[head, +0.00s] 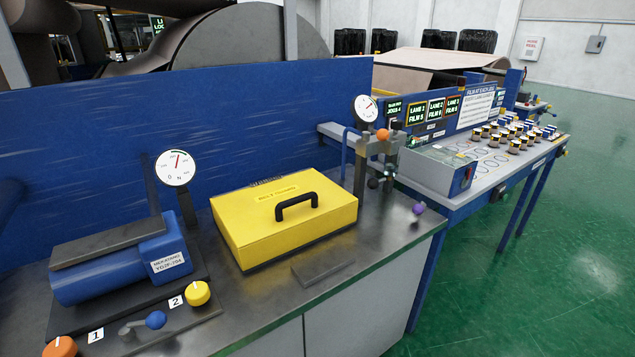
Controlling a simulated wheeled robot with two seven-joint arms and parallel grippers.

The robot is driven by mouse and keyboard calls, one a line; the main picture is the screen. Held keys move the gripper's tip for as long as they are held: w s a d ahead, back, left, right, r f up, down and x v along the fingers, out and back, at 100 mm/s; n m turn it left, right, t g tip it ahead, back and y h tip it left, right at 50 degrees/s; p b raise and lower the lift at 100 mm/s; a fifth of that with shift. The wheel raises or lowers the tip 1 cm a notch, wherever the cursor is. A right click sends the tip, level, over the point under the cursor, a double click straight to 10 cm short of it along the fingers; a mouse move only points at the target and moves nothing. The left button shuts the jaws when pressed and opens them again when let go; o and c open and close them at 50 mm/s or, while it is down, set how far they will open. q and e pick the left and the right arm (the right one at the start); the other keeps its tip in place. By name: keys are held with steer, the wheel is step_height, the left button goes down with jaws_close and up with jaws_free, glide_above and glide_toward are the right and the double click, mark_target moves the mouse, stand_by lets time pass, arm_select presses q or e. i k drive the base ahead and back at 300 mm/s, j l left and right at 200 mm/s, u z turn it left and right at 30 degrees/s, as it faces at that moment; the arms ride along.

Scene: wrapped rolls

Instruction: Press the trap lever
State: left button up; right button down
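No label in the head view marks a trap lever, so I cannot tell which lever it is. A lever with a blue ball knob (155,320) sits at the front left, between the orange knob (60,347) by label 1 and the yellow knob (198,292) by label 2. A purple ball knob (418,209) sticks out at the right end of the bench. An orange ball (383,135) tops a small fixture behind it, with dark round knobs below. Neither of my grippers is in view.
A grey metal bench (270,290) carries a blue machine (120,265), a dial gauge (176,167) and a yellow case (285,215) with a black handle. A second gauge (366,108) stands behind. A table with several small jars (514,145) is at right. Green floor is clear at right.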

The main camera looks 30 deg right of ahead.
mark_target(372, 184)
steer(key=z, duration=1.35)
